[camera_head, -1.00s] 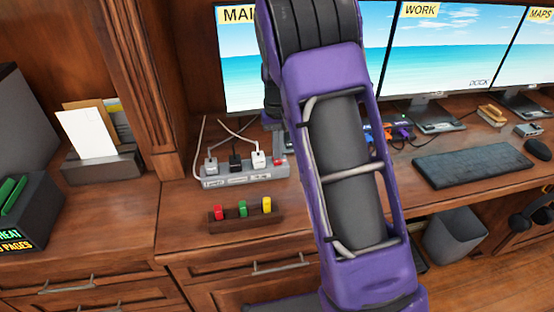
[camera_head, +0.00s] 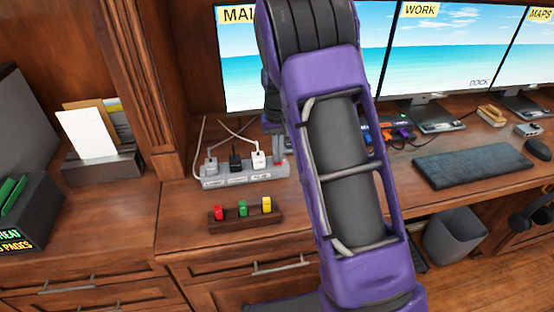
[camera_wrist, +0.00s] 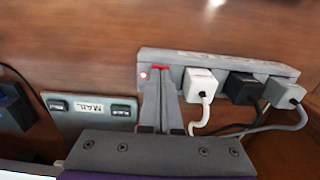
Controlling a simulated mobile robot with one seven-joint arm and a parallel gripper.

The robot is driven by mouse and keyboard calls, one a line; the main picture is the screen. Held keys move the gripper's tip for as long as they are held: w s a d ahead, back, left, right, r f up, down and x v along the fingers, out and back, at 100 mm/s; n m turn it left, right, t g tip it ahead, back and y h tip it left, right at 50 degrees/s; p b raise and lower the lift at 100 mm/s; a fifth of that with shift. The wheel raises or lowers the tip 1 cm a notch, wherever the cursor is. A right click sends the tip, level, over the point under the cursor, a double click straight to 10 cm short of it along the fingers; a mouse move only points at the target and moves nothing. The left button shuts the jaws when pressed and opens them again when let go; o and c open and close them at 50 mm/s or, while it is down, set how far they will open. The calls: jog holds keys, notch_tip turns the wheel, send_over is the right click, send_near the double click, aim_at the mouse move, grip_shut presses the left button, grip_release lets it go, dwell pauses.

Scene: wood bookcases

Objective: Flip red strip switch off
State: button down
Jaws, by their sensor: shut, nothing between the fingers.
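The grey power strip (camera_head: 243,177) lies on the desk with several plugs in it. It also shows in the wrist view (camera_wrist: 235,62). In the wrist view a red switch (camera_wrist: 161,67) shows at the fingertips, at the strip's left end, mostly covered by them. My gripper (camera_wrist: 161,72) is shut and empty, its fingers together over the switch. I cannot tell whether they touch it or which way it is tipped.
White (camera_wrist: 200,86), black (camera_wrist: 243,89) and grey (camera_wrist: 283,93) plugs stand close beside the fingers, with cords trailing. A grey plate labelled MAIL (camera_wrist: 92,110) is left of the strip. A wooden holder with coloured pieces (camera_head: 243,218) sits in front of the strip.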

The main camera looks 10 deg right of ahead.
jog(key=shift+f, duration=0.35)
jog(key=shift+r, duration=0.15)
jog(key=shift+r+p, duration=2.7)
jog(key=shift+r, duration=0.7)
